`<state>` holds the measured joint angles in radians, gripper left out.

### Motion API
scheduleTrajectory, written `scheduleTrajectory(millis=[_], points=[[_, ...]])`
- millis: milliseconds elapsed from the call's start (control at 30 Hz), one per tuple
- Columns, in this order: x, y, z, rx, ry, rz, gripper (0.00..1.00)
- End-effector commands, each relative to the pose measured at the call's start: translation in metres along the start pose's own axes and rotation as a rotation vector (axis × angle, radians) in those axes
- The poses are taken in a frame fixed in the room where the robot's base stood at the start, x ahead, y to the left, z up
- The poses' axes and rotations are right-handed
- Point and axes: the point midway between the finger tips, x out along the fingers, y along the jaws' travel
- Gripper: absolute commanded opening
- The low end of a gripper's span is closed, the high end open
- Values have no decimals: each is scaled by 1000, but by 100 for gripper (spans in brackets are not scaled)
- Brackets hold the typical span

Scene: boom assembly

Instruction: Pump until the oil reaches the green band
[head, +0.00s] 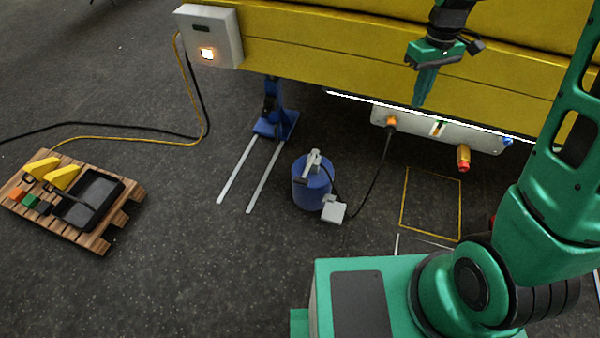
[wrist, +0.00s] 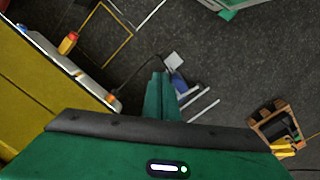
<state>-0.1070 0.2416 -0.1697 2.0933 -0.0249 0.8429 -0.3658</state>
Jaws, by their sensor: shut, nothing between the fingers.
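My gripper (head: 422,98) hangs pointing down in front of the yellow boom, above the white panel. Its green fingers (wrist: 160,85) are together and empty in the wrist view. The white panel (head: 405,125) under the boom carries a small sight window (head: 437,128) with some green in it; the oil level is too small to read. A blue drum-shaped pump (head: 309,190) with a grey head stands on the floor, left of and below my gripper. A light grey box (head: 333,210) is beside it, and a dark hose runs up to the panel's orange fitting (head: 391,122).
A red and yellow knob (head: 463,157) sticks out below the panel. A blue stand with two pale rails (head: 270,125) stands left of the pump. A wall box (head: 208,38) has a lit button. A wooden pallet (head: 100,233) holds yellow wedges and a black tray. Open floor lies between.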

Motion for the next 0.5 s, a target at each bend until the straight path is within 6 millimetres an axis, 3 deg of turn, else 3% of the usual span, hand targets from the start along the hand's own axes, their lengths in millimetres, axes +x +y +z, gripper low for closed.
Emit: scheduleTrajectory(millis=[33, 200, 500], points=[[15, -11, -22, -61, -8, -4, 0], [64, -50, -83, -256, -15, -18, 0], [172, -142, -163, -595, -23, -64, 0]])
